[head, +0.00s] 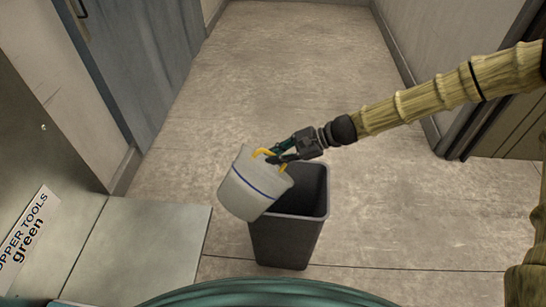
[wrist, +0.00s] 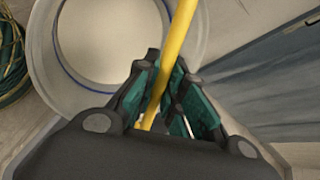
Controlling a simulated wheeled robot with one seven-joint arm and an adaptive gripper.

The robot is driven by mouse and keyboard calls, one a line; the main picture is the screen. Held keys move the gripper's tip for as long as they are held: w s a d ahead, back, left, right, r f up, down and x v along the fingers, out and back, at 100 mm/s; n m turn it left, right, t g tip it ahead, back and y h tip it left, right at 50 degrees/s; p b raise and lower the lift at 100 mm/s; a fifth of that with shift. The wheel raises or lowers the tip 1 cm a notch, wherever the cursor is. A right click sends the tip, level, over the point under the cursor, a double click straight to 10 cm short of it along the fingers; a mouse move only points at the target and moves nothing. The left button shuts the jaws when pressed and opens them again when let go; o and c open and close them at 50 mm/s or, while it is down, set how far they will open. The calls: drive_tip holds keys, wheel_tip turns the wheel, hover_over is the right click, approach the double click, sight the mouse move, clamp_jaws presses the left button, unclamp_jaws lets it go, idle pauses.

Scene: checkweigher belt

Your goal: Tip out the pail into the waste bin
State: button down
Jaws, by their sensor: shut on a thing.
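The pail (head: 250,186) is pale grey with a blue band and a yellow handle (head: 267,155). It hangs tilted over the left rim of the waste bin, its top leaning to the right. My gripper (head: 274,155) is shut on the yellow handle, which runs between the fingers in the wrist view (wrist: 172,55). The wrist view looks into the pail (wrist: 110,40); the part of its inside that shows looks pale and bare, and the rest is hidden. The dark grey waste bin (head: 287,245) stands on the floor below, its opening partly covered by the pail and gripper.
A metal surface (head: 140,250) with a label reading "green" (head: 28,232) is at the lower left. A blue-grey door (head: 145,60) stands at the upper left. The floor (head: 290,70) beyond the bin is clear.

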drive_tip(key=shift+w+d+f+m+g+y+b, duration=0.6)
drive_tip(key=shift+w+d+f+y+b, duration=0.45)
drive_tip(key=shift+b, duration=0.45)
drive_tip(key=shift+w+d+f+m+g+y+b, duration=0.15)
drive_tip(key=shift+w+d+f+m+y+b, duration=0.2)
drive_tip(key=shift+f+b, duration=0.5)
drive_tip(key=shift+w+d+f+m+g+y+b, duration=0.1)
drive_tip(key=shift+w+d+f+g+y+b, duration=0.15)
drive_tip(key=shift+f+y+b, duration=0.45)
drive_tip(key=shift+w+d+f+m+g+y+b, duration=0.1)
drive_tip(key=shift+w+d+f+m+y+b, duration=0.15)
drive_tip(key=shift+f+b, duration=0.75)
drive_tip(key=shift+d, duration=0.1)
drive_tip(key=shift+r, duration=0.15)
